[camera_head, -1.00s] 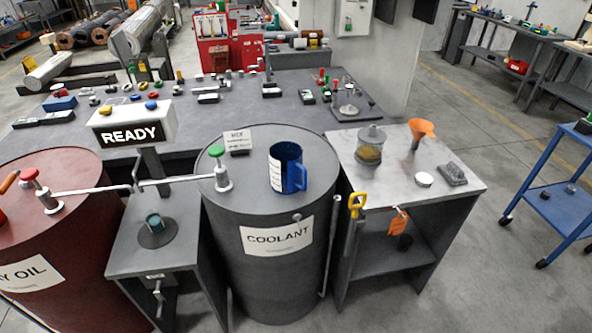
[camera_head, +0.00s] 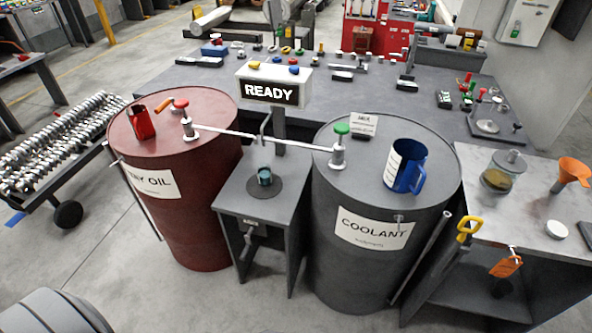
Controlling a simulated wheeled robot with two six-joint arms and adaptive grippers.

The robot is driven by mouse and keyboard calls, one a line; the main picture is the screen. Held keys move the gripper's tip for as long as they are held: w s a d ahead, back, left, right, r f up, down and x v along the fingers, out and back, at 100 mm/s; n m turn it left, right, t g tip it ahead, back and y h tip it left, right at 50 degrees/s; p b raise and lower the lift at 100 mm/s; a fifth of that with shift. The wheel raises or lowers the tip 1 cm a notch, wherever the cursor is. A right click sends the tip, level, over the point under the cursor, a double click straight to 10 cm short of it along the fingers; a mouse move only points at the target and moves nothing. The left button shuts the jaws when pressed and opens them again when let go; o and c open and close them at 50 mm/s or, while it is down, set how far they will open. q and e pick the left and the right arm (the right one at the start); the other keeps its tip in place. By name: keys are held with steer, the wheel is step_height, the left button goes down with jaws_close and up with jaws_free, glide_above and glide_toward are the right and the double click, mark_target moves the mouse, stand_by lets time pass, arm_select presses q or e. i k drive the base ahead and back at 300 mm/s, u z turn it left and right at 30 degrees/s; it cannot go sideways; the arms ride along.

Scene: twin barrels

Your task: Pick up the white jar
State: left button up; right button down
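A small, low white round container (camera_head: 557,229), like a flat tin, sits on the grey side bench at the right; it is the only plainly white jar-like thing I see. A glass jar with yellowish contents (camera_head: 497,180) stands behind it to the left, on the same bench. Neither of my grippers is in the head view, and nothing touches the white container.
An orange funnel (camera_head: 573,172) stands behind the white container. A blue jug (camera_head: 406,168) stands on the grey coolant barrel (camera_head: 345,190). A red barrel (camera_head: 175,190) stands left, beyond a small stand (camera_head: 230,195). Grey floor lies in front.

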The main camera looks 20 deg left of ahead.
mark_target(264, 170)
steer(key=u, duration=0.05)
steer(key=k, duration=0.45)
steer(key=z, duration=0.45)
steer(key=i, duration=1.15)
steer(key=u, duration=1.1)
steer(key=i, duration=0.75)
steer(key=u, duration=0.7)
